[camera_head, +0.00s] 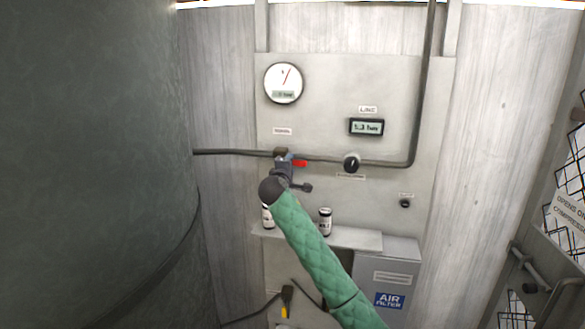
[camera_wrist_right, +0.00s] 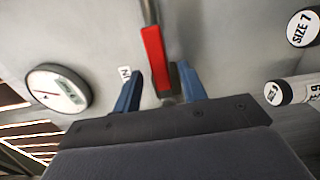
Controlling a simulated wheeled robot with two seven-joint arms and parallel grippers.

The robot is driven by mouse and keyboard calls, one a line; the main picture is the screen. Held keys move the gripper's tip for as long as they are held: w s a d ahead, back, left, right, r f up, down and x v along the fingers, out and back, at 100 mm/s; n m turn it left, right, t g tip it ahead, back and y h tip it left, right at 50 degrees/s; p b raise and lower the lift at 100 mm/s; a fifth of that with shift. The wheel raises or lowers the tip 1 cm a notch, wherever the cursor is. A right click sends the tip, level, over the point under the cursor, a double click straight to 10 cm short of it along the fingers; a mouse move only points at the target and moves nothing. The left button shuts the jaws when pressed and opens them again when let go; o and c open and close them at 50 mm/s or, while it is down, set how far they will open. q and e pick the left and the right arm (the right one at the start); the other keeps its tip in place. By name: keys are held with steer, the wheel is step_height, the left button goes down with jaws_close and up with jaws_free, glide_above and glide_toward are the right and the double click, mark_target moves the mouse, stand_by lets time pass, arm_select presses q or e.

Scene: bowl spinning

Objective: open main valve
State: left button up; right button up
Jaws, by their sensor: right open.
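The main valve's red handle (camera_head: 300,163) shows on the grey pipe at the wall panel, just right of my right gripper (camera_head: 284,157). My right gripper hides most of the valve body in the head view. In the right wrist view the red handle (camera_wrist_right: 154,58) stands between the two blue fingers of my open right gripper (camera_wrist_right: 160,88). Clear gaps show between the handle and the fingers, nothing is clamped. My left gripper is in neither view.
A round gauge (camera_head: 284,83) hangs above the valve. A digital line display (camera_head: 366,127) and a black knob (camera_head: 352,163) are to the right. A labelled jar (camera_head: 325,222) stands on the shelf (camera_head: 345,239) below. A large dark tank (camera_head: 90,150) fills the left.

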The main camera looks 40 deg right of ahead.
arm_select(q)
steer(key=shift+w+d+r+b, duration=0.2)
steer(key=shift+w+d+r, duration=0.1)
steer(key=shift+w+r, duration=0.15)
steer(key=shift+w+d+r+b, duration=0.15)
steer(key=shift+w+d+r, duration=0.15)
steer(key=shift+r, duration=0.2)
arm_select(e)
steer(key=shift+v, duration=1.4)
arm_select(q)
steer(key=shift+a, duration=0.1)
